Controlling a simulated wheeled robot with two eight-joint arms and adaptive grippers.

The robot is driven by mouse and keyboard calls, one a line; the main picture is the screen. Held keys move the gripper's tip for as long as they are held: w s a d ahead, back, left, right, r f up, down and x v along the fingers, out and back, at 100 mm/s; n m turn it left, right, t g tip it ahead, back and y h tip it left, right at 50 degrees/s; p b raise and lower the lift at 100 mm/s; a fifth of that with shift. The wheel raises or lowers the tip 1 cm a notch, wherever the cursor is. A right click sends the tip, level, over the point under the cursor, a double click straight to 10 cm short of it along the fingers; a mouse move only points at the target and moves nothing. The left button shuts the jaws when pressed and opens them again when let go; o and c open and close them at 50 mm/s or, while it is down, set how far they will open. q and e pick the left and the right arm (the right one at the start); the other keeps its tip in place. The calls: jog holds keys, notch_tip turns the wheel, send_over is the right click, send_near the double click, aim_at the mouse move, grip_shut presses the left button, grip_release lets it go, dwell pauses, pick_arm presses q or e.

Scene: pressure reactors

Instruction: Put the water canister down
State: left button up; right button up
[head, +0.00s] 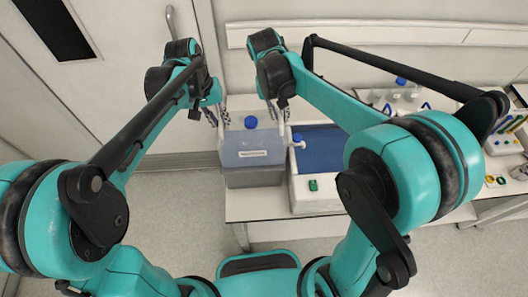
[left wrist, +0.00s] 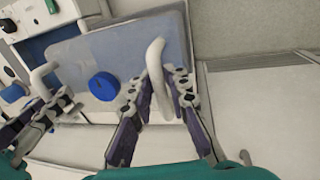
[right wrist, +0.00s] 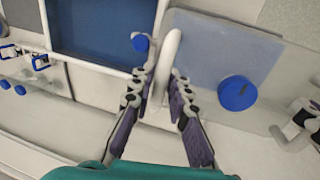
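The water canister (head: 253,155) is a translucent grey-blue box with a blue cap (head: 250,122), a label on its front and a white handle on each side. It is upright at the left end of the bench; I cannot tell whether its base touches the bench top. My left gripper (head: 219,116) is shut on the left handle (left wrist: 157,75), with a finger on each side. My right gripper (head: 280,113) is shut on the right handle (right wrist: 170,60) in the same way. The cap also shows in the left wrist view (left wrist: 103,86) and the right wrist view (right wrist: 237,93).
The white bench (head: 275,230) has a device with a dark blue top (head: 322,148) close to the canister's right. Equipment with blue caps (head: 401,82) stands farther right. The floor (head: 185,210) left of the bench is clear, and a door (head: 120,60) stands behind it.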

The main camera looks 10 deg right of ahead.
pick_arm(q)
jog(key=shift+o, duration=0.5)
jog(key=shift+r, duration=0.1)
pick_arm(e)
jog(key=shift+o, duration=0.4)
jog(key=shift+r, duration=0.1)
jog(key=shift+r, duration=0.25)
pick_arm(q)
notch_tip(320, 180, up, 12)
jog(key=a, duration=0.2)
pick_arm(e)
notch_tip(320, 180, up, 11)
jog(key=a, duration=0.2)
jog(key=shift+a+r, duration=0.15)
pick_arm(q)
jog(key=shift+a, duration=0.1)
